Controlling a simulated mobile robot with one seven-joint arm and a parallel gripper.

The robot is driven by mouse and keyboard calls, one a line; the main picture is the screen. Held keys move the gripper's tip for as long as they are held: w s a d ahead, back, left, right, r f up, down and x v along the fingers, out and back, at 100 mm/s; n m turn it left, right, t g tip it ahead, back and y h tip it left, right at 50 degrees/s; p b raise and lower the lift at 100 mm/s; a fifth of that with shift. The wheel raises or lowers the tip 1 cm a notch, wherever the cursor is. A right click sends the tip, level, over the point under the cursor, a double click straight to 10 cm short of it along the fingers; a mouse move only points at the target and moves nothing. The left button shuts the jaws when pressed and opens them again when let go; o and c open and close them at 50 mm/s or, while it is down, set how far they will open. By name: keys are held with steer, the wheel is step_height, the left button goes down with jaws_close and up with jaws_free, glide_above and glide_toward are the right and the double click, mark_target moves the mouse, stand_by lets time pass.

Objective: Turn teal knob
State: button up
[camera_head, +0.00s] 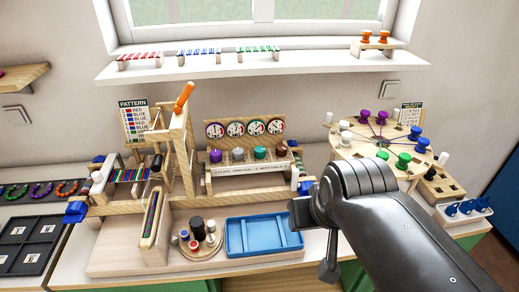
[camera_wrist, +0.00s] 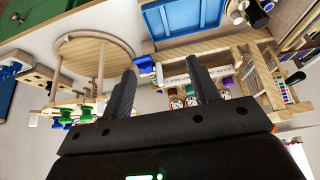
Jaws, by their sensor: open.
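A round clock-like dial is behind each knob. My gripper (camera_wrist: 160,76) is open and empty, with its two black fingers apart in the wrist view. That view is upside down and shows the dial board beyond the right finger, which partly covers the knob row. In the head view my arm comes in from the right, ending in front of the board's right side; the fingers are not clear there.
A blue tray (camera_head: 262,236) lies in front of the dial board. A wooden frame with an orange handle (camera_head: 184,97) stands to its left. A round pegged board (camera_head: 350,150) with coloured knobs is at right. Small pegs on a round base (camera_head: 205,250) stand left of the tray.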

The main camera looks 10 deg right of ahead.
steer(key=w+r+g, duration=0.1)
steer(key=w+r, duration=0.4)
steer(key=w, duration=0.3)
steer(key=g, duration=0.5)
glide_above(260, 149)
step_height(260, 149, down, 4)
step_height(260, 149, down, 10)
steer(key=shift+f, duration=0.2)
steer(key=c, duration=1)
steer(key=shift+o, duration=0.2)
steer(key=shift+n, duration=0.3)
